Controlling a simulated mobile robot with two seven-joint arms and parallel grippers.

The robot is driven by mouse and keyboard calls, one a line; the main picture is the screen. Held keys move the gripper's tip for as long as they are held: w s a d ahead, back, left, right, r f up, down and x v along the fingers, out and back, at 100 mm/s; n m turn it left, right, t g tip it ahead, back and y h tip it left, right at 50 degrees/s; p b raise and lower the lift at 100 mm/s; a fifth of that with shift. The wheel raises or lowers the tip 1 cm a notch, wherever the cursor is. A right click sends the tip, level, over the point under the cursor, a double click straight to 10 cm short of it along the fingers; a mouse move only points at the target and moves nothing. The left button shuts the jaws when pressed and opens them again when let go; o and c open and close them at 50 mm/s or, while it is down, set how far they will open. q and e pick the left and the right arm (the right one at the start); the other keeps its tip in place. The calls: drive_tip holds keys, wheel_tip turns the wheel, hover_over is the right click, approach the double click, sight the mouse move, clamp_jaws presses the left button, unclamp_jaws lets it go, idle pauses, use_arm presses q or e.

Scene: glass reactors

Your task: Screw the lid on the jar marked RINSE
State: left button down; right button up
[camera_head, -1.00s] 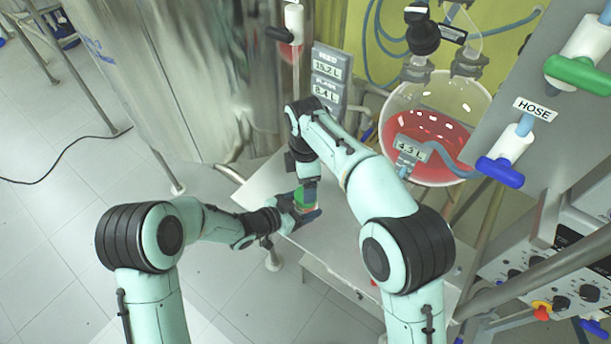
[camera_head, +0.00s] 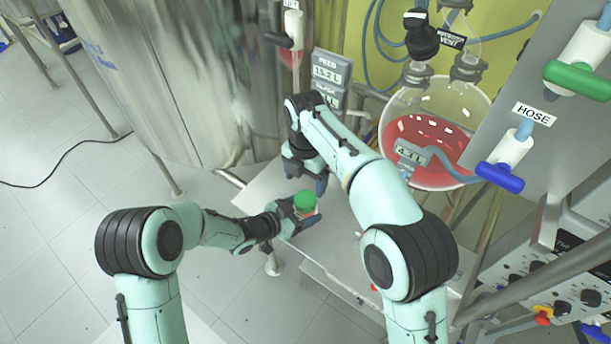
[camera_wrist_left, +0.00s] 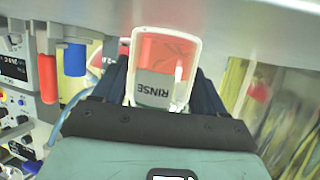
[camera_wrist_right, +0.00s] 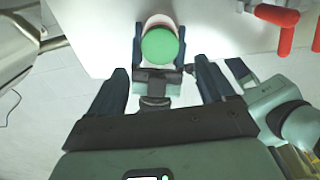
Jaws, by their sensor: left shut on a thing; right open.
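The jar marked RINSE (camera_wrist_left: 167,50) has clear walls, red contents and a grey label in the left wrist view. My left gripper (camera_head: 296,214) is shut around its sides and holds it over the grey table. The green lid (camera_head: 305,200) sits on top of the jar; it also shows from above in the right wrist view (camera_wrist_right: 159,46). How tightly it is seated cannot be told. My right gripper (camera_head: 306,180) is open and empty, apart from the lid, behind it in the head view.
The table (camera_head: 345,238) around the jar is bare. A large steel vessel (camera_head: 185,80) stands at the back left. A round glass flask with red liquid (camera_head: 440,125) stands at the back right. Red-handled valves (camera_wrist_right: 286,32) show in the right wrist view.

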sight(305, 199)
wheel_tip(305, 199, down, 8)
drive_tip(key=shift+r, duration=0.2)
idle(0.3)
drive_tip(key=c, duration=1.1)
drive_tip(key=shift+o, duration=0.2)
drive_tip(key=m, duration=1.3)
drive_tip(key=o, duration=1.2)
drive_tip(key=shift+c, duration=0.2)
